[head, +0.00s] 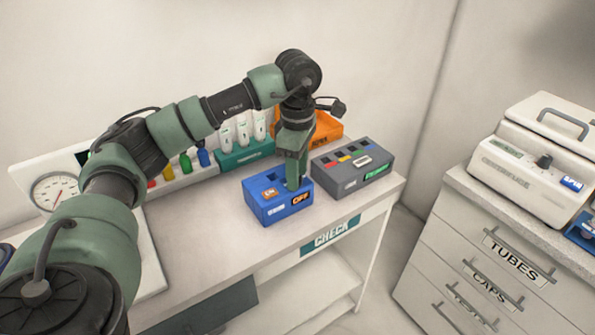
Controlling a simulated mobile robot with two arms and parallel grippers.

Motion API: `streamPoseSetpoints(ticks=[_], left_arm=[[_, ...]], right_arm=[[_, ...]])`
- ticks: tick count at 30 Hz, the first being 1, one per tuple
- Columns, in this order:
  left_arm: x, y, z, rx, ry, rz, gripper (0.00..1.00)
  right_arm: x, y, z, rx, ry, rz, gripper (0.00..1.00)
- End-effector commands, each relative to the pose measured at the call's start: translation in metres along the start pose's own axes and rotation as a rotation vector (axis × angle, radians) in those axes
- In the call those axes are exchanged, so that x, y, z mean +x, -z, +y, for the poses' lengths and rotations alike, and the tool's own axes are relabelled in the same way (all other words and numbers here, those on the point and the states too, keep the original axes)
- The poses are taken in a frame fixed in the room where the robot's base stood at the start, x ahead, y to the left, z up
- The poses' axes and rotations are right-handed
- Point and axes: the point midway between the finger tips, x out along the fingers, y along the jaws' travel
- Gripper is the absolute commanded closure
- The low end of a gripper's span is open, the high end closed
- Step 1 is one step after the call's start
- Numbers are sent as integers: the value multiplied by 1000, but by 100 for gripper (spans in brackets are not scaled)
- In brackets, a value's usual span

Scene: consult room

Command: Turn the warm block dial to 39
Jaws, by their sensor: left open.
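A blue box (268,212) with a small screen reading OFF (300,199) stands on the white desk. It looks like the warm block, but its small label is not legible. Its top has dark square openings and a small orange-and-white piece. No dial shows clearly on it; my gripper covers part of its top and right side. My left gripper (293,180) points down at the back right of the blue box, with its fingers at or just above the top. It is open, and contact cannot be told. My right gripper is not in view.
A grey box (345,181) with coloured squares stands close on the right. Behind are an orange bin (326,130) and a teal rack (243,157) of white tubes. A round gauge (53,192) is at left. A white centrifuge (525,170) sits on the drawer unit. The desk front is clear.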

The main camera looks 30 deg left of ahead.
Motion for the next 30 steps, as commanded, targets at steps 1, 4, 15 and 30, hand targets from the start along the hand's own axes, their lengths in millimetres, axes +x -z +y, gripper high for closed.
streamPoseSetpoints(ticks=[1, 4, 15, 30], left_arm=[[-5, 0, 1, 0, -4, -2, 57], [-20, -1, 1, -1, -6, -3, 57], [-72, 0, 1, 0, -4, -2, 57], [-76, 0, 0, 0, -3, -1, 57]], right_arm=[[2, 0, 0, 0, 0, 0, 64], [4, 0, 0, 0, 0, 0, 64], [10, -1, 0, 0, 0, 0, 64], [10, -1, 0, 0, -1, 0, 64]])
